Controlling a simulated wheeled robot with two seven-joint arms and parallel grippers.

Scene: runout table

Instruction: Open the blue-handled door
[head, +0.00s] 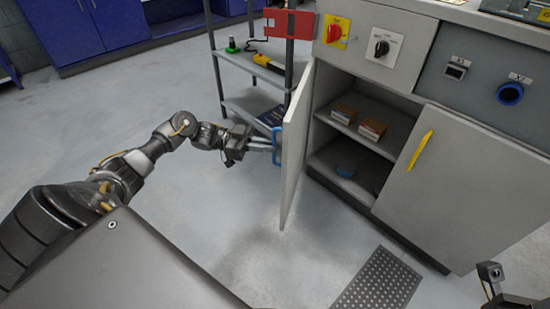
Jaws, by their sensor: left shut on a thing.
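The blue-handled door (297,150) of the grey cabinet stands wide open, swung out to the left, and I see it nearly edge-on. Its blue handle (277,146) is on the door's outer face, partly hidden by the door's edge. My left gripper (268,148) reaches in from the left and is shut on the blue handle. My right gripper (490,283) shows only in part at the bottom right corner, away from the doors; its jaws are not clear.
A closed door with a yellow handle (420,150) is to the right. A grey shelf rack (240,60) stands behind the open door. A perforated floor mat (378,281) lies in front.

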